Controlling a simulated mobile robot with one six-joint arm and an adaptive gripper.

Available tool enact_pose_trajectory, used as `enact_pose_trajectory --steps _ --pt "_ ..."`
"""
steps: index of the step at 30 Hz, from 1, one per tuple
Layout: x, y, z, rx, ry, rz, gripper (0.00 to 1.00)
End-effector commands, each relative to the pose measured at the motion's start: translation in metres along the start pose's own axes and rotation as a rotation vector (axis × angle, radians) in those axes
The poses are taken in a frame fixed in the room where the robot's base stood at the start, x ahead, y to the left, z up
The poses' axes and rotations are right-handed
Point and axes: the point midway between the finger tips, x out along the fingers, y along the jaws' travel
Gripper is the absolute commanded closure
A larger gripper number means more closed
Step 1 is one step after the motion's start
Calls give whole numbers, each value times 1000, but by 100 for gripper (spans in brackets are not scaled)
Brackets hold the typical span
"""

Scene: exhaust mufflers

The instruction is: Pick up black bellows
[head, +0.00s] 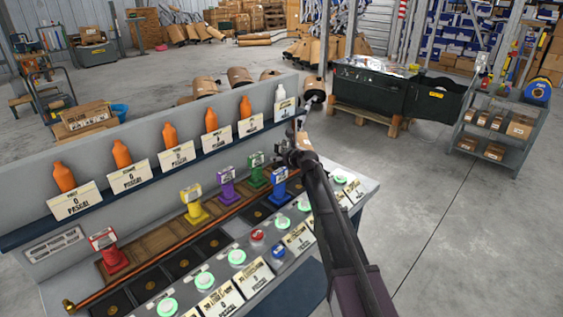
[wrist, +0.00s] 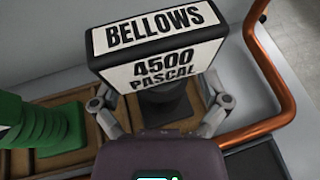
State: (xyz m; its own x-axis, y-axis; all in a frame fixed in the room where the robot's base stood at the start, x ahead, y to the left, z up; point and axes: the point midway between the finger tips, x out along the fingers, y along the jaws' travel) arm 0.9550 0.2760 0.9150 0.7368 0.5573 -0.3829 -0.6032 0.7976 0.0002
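The black bellows (wrist: 165,106) stands upright in the wrist view. It has a dark ribbed body under a block with a white label (wrist: 158,62) reading "BELLOWS 4500 PASCAL". My gripper (wrist: 158,104) is open, with one finger on each side of the black body. Gaps show between the fingers and the body; the label block hides part of the fingertips. In the head view my gripper (head: 297,152) is at the right end of the bellows row, and my arm hides most of the black bellows there.
A green bellows (wrist: 48,130) stands close on the left in the wrist view. A copper pipe (wrist: 262,95) curves close on the right.

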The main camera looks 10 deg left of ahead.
Motion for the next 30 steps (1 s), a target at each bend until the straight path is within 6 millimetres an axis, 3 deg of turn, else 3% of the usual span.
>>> enact_pose_trajectory --steps 1,9,10,22,30 --pt "0 0 0 0 0 0 17" --pt "0 0 0 0 0 0 97" --pt "0 0 0 0 0 0 100" --pt "-1 0 2 0 0 -1 100" --pt "-6 0 14 0 -1 -1 100"
